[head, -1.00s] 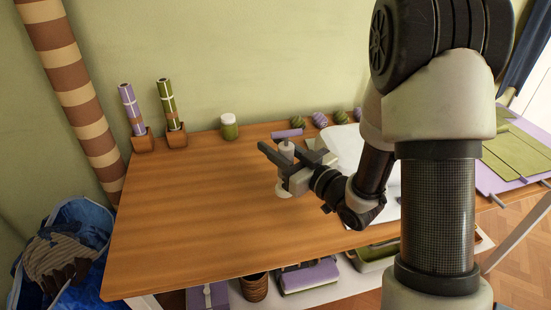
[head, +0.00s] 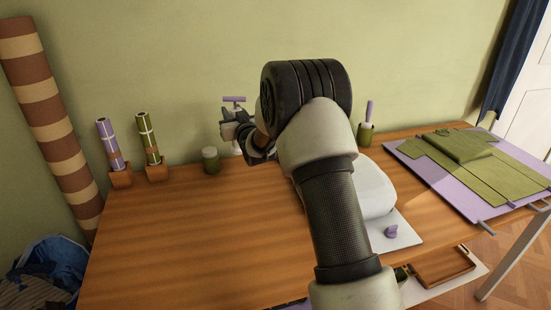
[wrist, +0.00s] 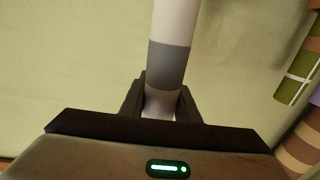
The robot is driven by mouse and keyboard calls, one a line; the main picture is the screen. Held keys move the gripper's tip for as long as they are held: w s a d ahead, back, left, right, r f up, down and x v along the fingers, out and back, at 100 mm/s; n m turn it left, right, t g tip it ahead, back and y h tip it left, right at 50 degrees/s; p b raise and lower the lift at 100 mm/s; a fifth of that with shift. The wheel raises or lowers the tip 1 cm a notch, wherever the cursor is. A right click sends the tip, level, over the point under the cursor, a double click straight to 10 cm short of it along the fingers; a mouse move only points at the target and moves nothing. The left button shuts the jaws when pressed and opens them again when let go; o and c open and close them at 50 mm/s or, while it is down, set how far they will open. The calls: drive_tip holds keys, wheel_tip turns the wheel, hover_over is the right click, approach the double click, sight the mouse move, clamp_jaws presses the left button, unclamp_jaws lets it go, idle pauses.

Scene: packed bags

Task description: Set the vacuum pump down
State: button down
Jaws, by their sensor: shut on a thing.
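The vacuum pump is a slim white cylinder with a purple T-handle (head: 234,99). It is upright near the green wall, towards the back of the wooden table (head: 190,240). My gripper (head: 232,126) is shut around its body and hides part of it. In the wrist view the pump's white barrel with a grey band (wrist: 169,66) rises between my two dark fingers (wrist: 161,104). The pump's lower end is partly hidden by my arm; it appears above the tabletop, but the exact gap cannot be told.
A green jar (head: 211,160) stands just left of the pump. Two rolls, one purple (head: 108,144) and one green (head: 148,139), stand in wooden holders further left. A white bag (head: 373,188) lies right of my arm. The table's left and front middle is bare.

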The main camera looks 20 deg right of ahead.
sight(235, 149)
wheel_tip(235, 149, down, 10)
drive_tip(key=w+b, duration=0.1)
drive_tip(key=shift+w+a, duration=0.2)
drive_tip(key=shift+w, duration=0.1)
drive_tip(key=shift+r+b, duration=0.1)
drive_tip(key=shift+b, duration=0.2)
drive_tip(key=shift+f+b, duration=0.25)
drive_tip(key=shift+b, duration=0.05)
drive_tip(key=c, duration=1.4)
unclamp_jaws()
drive_tip(key=shift+o, duration=0.2)
drive_tip(key=shift+r, duration=0.15)
